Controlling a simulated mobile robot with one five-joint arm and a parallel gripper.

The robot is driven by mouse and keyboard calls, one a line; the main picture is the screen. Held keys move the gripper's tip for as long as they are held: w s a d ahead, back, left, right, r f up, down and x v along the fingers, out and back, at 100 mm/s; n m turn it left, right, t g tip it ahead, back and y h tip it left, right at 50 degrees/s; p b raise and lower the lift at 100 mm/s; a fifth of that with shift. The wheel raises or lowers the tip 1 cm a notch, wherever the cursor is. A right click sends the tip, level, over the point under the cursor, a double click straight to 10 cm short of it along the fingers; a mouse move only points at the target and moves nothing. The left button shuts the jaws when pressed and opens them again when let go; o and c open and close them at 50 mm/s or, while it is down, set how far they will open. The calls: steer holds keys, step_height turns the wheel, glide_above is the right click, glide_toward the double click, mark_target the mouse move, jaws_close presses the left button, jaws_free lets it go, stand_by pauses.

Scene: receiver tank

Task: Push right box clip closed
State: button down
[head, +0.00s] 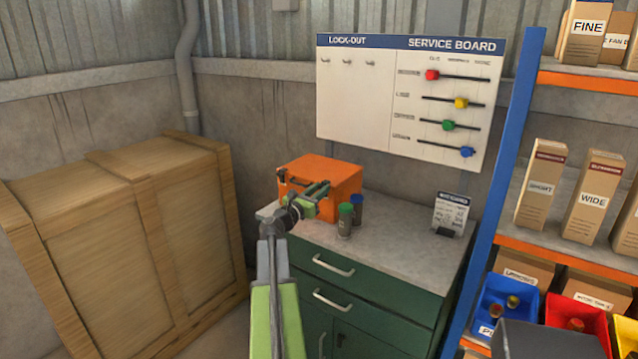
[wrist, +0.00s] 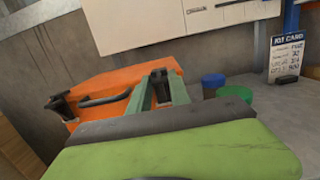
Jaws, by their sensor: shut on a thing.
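An orange box (head: 335,177) sits on the cabinet's worktop; it also shows in the wrist view (wrist: 128,70). Its front has a dark handle (wrist: 105,99) and a dark left clip (wrist: 58,104). The dark right clip (wrist: 160,75) is at the fingertips of my gripper (wrist: 157,86). My gripper (head: 317,190) is in front of the box's right front side in the head view, shut on the right clip. The fingers hide part of the clip, so I cannot tell its exact angle.
A green-lidded jar (head: 345,221) and a blue-lidded jar (head: 357,209) stand close right of the box. A kit card (head: 451,213) stands farther right on the grey worktop (head: 405,232). A wooden crate (head: 130,235) is at left and a shelf rack (head: 508,150) at right.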

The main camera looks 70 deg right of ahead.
steer(key=shift+s, duration=0.1)
steer(key=c, duration=1.2)
jaws_free()
steer(key=b+v, duration=0.2)
steer(key=v, duration=1.5)
steer(key=shift+a, duration=0.2)
steer(key=shift+r, duration=0.1)
